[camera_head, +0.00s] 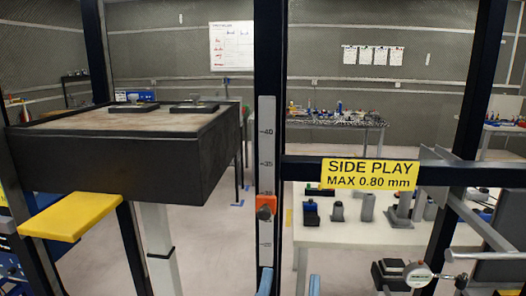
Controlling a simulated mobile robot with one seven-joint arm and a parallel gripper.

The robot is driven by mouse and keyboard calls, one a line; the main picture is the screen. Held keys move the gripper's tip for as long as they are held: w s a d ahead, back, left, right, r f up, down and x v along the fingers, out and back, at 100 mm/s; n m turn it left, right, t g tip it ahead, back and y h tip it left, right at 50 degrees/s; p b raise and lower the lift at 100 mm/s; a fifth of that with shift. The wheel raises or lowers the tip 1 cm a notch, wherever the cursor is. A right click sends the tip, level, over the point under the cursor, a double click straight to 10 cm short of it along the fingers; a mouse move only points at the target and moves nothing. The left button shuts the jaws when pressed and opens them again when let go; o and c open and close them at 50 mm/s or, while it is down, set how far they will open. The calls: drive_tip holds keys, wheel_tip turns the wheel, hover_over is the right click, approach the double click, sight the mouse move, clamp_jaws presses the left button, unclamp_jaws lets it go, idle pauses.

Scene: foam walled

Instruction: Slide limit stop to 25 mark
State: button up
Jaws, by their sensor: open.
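The orange limit stop (265,207) with a dark knob sits on a grey vertical scale (267,110) fixed to a dark post. The marks 40 and 35 are readable above the stop. The stop partly covers the mark at its upper edge, which I cannot read clearly. My gripper (290,281) shows at the bottom edge as two light blue fingertips, apart and empty. The left fingertip overlaps the scale's lower end in the picture, below the stop. The rest of my gripper is out of frame.
A dark crossbar with a yellow SIDE PLAY sign (370,174) runs right of the post. A dark box-like platform (110,160) with a yellow ledge (72,217) stands left. A dial gauge (417,275) is lower right. A white table (340,233) with several parts stands behind.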

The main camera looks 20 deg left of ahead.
sight(264, 214)
drive_tip(key=s+a+r+n+g+y+p, duration=0.1)
drive_tip(key=s+a+r+g+p, duration=0.3)
drive_tip(key=p, duration=0.8)
drive_tip(key=shift+t, duration=0.5)
drive_tip(key=p+x, duration=0.1)
drive_tip(key=x, duration=0.2)
drive_tip(key=p+x, duration=0.1)
drive_tip(key=x, duration=0.3)
drive_tip(key=d+p+x, duration=0.1)
drive_tip(key=p+x, duration=0.1)
drive_tip(key=x, duration=0.1)
drive_tip(key=shift+w+a+f, duration=0.1)
drive_tip(key=shift+w+f, duration=0.05)
drive_tip(key=shift+w, duration=0.2)
drive_tip(key=shift+w+a+f, duration=0.1)
drive_tip(key=shift+w+a, duration=0.1)
drive_tip(key=shift+w, duration=0.5)
clamp_jaws()
